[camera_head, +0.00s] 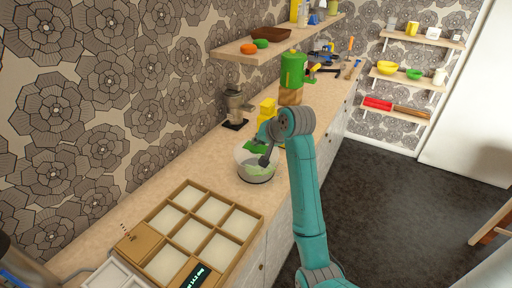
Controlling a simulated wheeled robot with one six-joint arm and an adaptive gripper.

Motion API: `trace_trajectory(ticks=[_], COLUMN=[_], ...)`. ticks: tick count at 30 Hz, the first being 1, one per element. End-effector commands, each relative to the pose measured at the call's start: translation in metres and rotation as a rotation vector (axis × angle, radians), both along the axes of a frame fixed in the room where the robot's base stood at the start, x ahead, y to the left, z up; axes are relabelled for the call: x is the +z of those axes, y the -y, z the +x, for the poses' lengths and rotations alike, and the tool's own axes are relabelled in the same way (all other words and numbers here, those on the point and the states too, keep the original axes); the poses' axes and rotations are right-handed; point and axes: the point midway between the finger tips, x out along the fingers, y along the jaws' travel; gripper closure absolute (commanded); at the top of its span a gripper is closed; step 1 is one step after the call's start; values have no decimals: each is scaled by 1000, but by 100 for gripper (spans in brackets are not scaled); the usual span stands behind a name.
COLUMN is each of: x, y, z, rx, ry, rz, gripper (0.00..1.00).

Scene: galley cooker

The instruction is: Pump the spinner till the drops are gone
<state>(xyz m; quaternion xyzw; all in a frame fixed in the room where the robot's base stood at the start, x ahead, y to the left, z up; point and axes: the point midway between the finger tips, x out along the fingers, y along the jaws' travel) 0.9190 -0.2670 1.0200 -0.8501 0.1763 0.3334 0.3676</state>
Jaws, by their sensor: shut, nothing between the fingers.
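The spinner (256,178) is a round whitish bowl on the counter, with something pale green showing in its upper part. A darker green piece (254,147) shows at its back rim, partly behind my gripper; I cannot tell whether it is part of the spinner. My dark grey gripper (264,161) points down over the middle of the spinner, shut with nothing held. Its tips look at or just above the spinner's top; contact cannot be told. Drops are too small to make out.
A wooden compartment tray (250,240) lies in front of the spinner. Behind it stand a grey metal appliance (236,106), a yellow object (266,109) and a green jug-like item (293,70). A wall shelf (235,53) hangs above. Dark floor (400,190) is open at right.

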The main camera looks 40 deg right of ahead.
Motion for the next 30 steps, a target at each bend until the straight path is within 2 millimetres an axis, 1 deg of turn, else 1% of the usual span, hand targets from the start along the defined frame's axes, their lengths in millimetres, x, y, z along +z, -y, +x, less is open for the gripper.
trace_trajectory(ticks=[30], x=[-11], y=[0], z=[0], rx=[1], ry=[-2], rz=[1], gripper=[100])
